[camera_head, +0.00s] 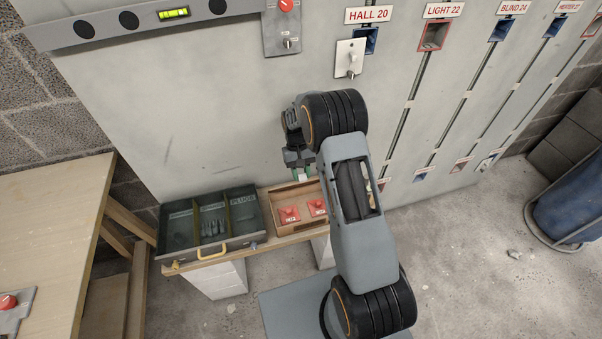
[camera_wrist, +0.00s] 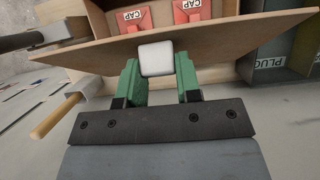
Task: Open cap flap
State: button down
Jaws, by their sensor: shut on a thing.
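The wooden cap compartment (camera_head: 281,228) stands on the low bench by the panel, with red caps (camera_head: 289,215) inside, also seen in the wrist view (camera_wrist: 191,12). In the wrist view a wooden board (camera_wrist: 225,38), seemingly its flap, crosses below the caps, with a pale square knob (camera_wrist: 157,58) at its edge. The caps show past the board; its exact angle is unclear. My gripper (camera_head: 299,172) points down at the compartment's back side. In the wrist view its green fingers (camera_wrist: 157,75) are shut on the knob. My arm hides the compartment's right part.
A dark green plug tray (camera_head: 180,235) with dividers and a yellow handle sits just left of the compartment. The grey panel with labelled slots rises behind. A wooden table (camera_head: 45,220) is at left, a blue drum (camera_head: 572,205) at right. Floor at right is mostly clear.

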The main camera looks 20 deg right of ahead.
jog(key=shift+w+f, duration=0.1)
jog(key=shift+w, duration=0.15)
jog(key=c, duration=1.2)
grip_release()
jog(key=shift+c, duration=0.2)
jog(key=shift+o, duration=0.7)
jog(key=shift+w+f, duration=0.1)
jog(key=o, duration=0.3)
notch_tip(320, 180, up, 3)
jog(key=shift+r, duration=0.1)
jog(key=s+r, duration=1)
jog(key=s, duration=0.4)
jog(key=shift+a, duration=0.35)
